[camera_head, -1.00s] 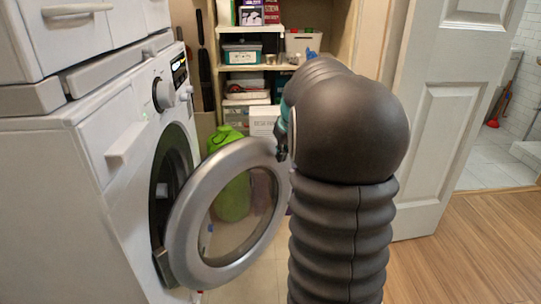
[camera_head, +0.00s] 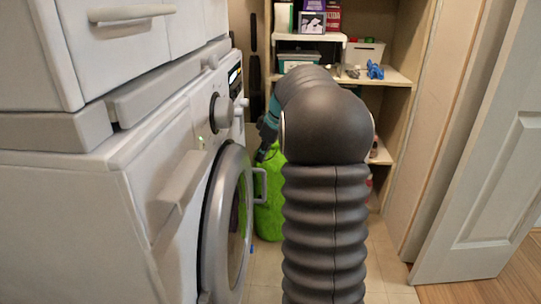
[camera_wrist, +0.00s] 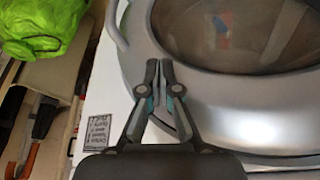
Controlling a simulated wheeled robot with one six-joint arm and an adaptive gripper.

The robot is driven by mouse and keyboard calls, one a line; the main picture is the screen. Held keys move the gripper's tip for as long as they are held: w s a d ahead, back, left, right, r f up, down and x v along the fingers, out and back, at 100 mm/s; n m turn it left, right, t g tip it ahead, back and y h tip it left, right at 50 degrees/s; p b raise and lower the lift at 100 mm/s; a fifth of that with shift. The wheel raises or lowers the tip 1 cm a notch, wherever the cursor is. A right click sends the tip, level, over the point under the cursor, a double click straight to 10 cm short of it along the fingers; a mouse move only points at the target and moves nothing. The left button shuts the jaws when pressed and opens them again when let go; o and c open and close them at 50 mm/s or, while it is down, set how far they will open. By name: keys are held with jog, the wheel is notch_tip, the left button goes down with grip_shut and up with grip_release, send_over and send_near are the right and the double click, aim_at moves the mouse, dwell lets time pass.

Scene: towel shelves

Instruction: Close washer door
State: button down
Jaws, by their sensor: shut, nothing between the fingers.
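The white washer (camera_head: 150,200) stands at the left in the head view. Its round door, with a silver ring (camera_head: 216,240) and dark glass, lies close to the washer front; whether it is latched I cannot tell. The door handle (camera_head: 262,186) sticks out to the right, and it also shows at the upper left of the wrist view (camera_wrist: 115,28). My gripper (camera_wrist: 158,70) is shut and empty, its fingertips over or against the silver ring (camera_wrist: 205,95) in the wrist view; contact is unclear. In the head view my gripper (camera_head: 264,150) is partly hidden by my arm, near the door's upper right edge.
A bright green bag (camera_head: 268,215) stands behind my arm, and it fills the upper left of the wrist view (camera_wrist: 45,25). Shelves (camera_head: 395,78) with boxes stand at the back. A white room door (camera_head: 490,200) is at the right. Some floor is clear between.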

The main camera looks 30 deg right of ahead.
jog(key=shift+w+a+r+n, duration=0.1)
jog(key=shift+w+a+n, duration=0.4)
jog(key=shift+w+a, duration=0.8)
jog(key=shift+w, duration=0.1)
jog(key=shift+s+d, duration=0.25)
jog(key=shift+d, duration=0.1)
send_near(247, 158)
jog(key=s+d+r, duration=0.2)
jog(key=s+d, duration=0.1)
jog(key=d, duration=0.2)
jog(key=shift+s+d+p, duration=0.15)
jog(key=shift+d+p, duration=0.05)
jog(key=shift+p, duration=0.15)
